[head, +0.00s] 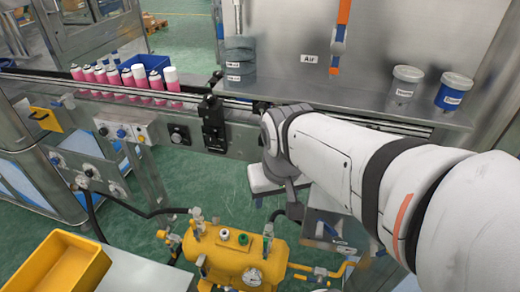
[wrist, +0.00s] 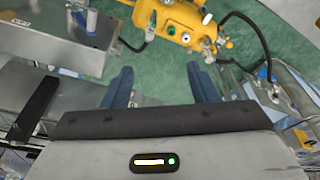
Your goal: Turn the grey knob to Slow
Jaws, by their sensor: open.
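A dark round knob (head: 178,135) sits on a small plate on the front rail of the conveyor, left of the black bracket. It may be the grey knob, but its markings and setting are too small to read. I cannot make out the knob in the wrist view.
Pink cans with white caps (head: 130,80) stand on the conveyor. A black bracket (head: 213,122) juts up between the dark knob and my arm. A yellow tank (head: 233,254) with valves and hoses stands below. A yellow bin (head: 58,264) is at lower left.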

